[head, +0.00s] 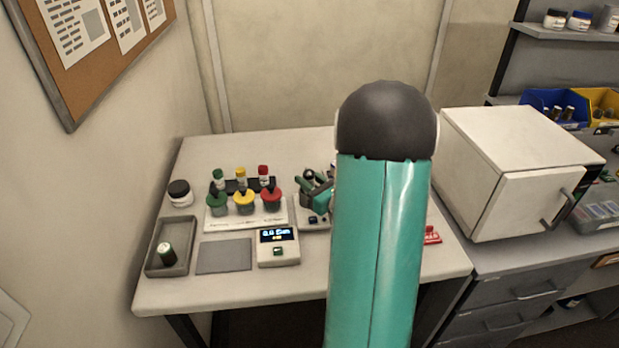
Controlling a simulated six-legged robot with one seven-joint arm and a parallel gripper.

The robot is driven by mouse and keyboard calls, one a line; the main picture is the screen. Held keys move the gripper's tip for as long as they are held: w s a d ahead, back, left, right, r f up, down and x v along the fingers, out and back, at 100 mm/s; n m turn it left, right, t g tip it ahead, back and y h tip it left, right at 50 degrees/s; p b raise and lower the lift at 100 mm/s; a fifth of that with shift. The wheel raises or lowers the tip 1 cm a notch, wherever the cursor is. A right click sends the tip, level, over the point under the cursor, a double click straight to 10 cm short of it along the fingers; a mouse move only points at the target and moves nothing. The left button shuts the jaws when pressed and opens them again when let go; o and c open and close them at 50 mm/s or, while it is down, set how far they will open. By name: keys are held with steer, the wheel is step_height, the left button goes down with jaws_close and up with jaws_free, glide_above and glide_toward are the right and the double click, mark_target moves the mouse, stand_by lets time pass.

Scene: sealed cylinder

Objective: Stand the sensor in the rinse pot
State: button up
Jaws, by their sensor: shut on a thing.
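My gripper (312,190) is at the middle of the table, partly covered by my teal arm. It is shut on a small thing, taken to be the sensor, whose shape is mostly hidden. A pale stand or tray (307,222) is under the gripper; how much height lies between cannot be told. A green pot (218,204), a yellow pot (244,203) and a red pot (271,200) sit in a row on a white rack left of my gripper. I cannot tell which vessel is the rinse pot; it may be behind my arm.
Bottles with green, yellow and red caps stand behind the pots. A meter with a lit display (278,248), a grey mat (224,256), a grey tray (170,232) holding a small vial, and a black-lidded jar (180,193) are on the left. A white cabinet (515,170) stands right.

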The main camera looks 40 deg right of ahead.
steer(key=shift+w+d+f, duration=0.1)
steer(key=o, duration=1.1)
steer(key=shift+c, duration=0.2)
